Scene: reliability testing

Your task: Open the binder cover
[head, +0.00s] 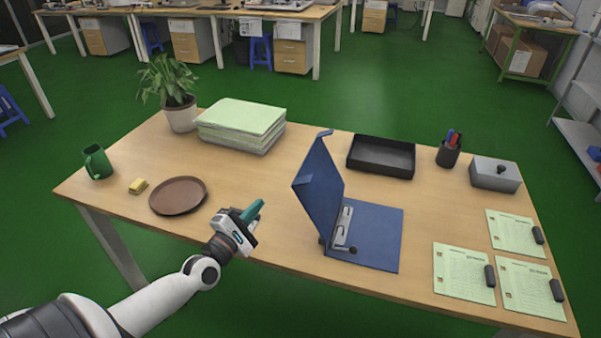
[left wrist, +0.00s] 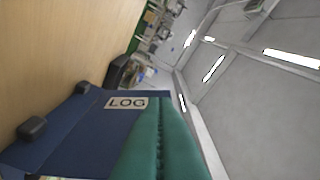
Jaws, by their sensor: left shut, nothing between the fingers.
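The blue binder (head: 372,235) lies on the wooden table with its cover (head: 319,187) standing up, leaning a little to the left. Its metal ring mechanism (head: 343,228) shows along the spine. In the left wrist view the outside of the cover (left wrist: 80,125) shows with a "LOG" label (left wrist: 126,102). My left gripper (head: 254,214), with teal fingers, is to the left of the cover, above the table's front part. It is shut and empty, with a gap to the cover in the head view. My right gripper is not in view.
A paper stack (head: 242,125) and potted plant (head: 181,112) stand behind. A black tray (head: 381,157), pen cup (head: 448,152), grey box (head: 495,174) and green forms (head: 464,272) are on the right.

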